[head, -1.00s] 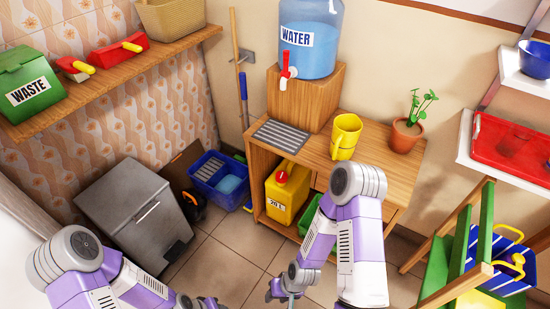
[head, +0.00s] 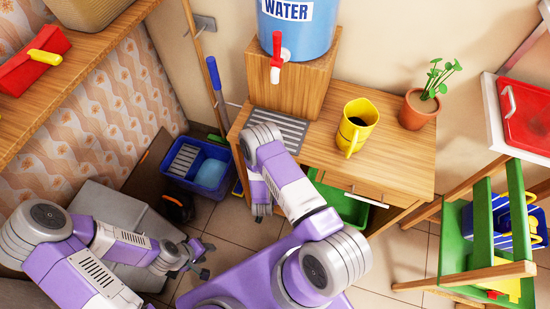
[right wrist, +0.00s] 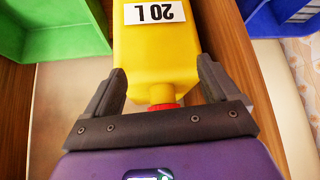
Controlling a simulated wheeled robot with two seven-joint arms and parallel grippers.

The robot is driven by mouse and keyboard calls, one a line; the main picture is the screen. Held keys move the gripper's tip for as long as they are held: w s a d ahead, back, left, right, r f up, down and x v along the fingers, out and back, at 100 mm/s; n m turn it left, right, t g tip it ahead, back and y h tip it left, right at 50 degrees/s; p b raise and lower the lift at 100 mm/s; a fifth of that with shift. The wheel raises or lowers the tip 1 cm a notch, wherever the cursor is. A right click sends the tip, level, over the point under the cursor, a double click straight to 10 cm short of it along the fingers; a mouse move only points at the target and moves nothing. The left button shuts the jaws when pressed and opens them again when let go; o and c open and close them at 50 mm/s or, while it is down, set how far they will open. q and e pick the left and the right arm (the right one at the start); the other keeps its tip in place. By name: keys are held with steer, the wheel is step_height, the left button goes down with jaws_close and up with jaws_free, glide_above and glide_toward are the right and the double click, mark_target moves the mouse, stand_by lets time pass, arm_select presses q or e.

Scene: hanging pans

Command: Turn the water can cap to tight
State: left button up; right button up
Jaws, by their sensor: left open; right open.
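The yellow water can (right wrist: 155,50) with its "20 L" label fills the upper middle of the right wrist view. Its red cap (right wrist: 165,105) shows only in part, just above the gripper's body. My right gripper (right wrist: 161,70) is open, with one finger on each side of the can's neck area; I cannot tell whether they touch it. In the head view my right forearm hides nearly all of the can. My left gripper (head: 192,262) is open and empty, low at the left above the floor, away from the can.
The wooden cabinet (head: 395,155) carries the blue water bottle (head: 297,30), a yellow jug (head: 357,125) and a potted plant (head: 417,108). A green bin (head: 345,205) is on its lower shelf, right of my forearm. A blue crate (head: 200,170) stands left of the cabinet.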

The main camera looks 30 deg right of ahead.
steer(key=w+d+r+t+h, duration=0.1)
steer(key=w+d+t+h, duration=0.1)
steer(key=w+d, duration=0.1)
steer(key=w+d+r+m+t+h, duration=0.1)
steer(key=w+d+t+h, duration=0.1)
steer(key=w+d+h, duration=0.1)
steer(key=w+d+r+t+h+b, duration=0.1)
steer(key=w+d+t+h, duration=0.2)
steer(key=shift+w+r, duration=0.1)
steer(key=shift+w, duration=0.2)
steer(key=shift+c, duration=0.5)
steer(key=c, duration=0.9)
steer(key=shift+s+d+m+g+h, duration=0.1)
steer(key=shift+m+g+h, duration=0.7)
steer(key=shift+g, duration=0.1)
steer(key=shift+s+d+m+g+h, duration=0.1)
steer(key=shift+m+g+h, duration=0.6)
steer(key=shift+m+g, duration=0.15)
steer(key=o, duration=1)
